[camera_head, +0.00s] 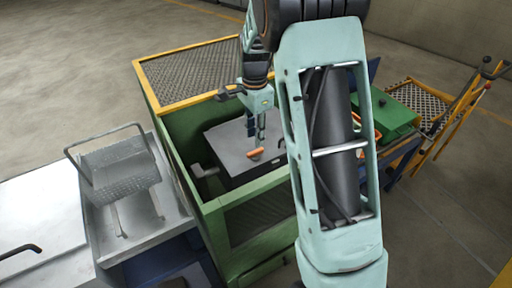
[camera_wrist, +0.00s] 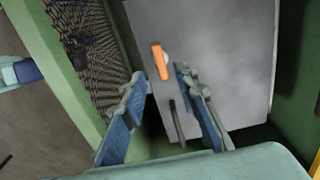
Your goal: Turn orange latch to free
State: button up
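The orange latch (camera_head: 256,154) is a short bar on the grey lid (camera_head: 228,150) inside the green furnace housing. My gripper (camera_head: 258,138) points down over the lid, close to the latch. In the wrist view my gripper (camera_wrist: 160,84) has its two blue-padded fingers apart with nothing held between them. I cannot tell whether a finger touches the latch. A dark bar-like handle (camera_wrist: 176,122) shows on the grey lid between the fingers.
A metal basket (camera_head: 118,165) stands on a steel counter at left. A green box (camera_head: 388,115) and a yellow-framed rack (camera_head: 455,115) stand at right.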

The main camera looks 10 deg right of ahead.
aim_at(255, 151)
notch_tip(255, 151, down, 6)
jog(key=shift+f, duration=0.1)
jog(key=shift+c, duration=0.5)
grip_shut()
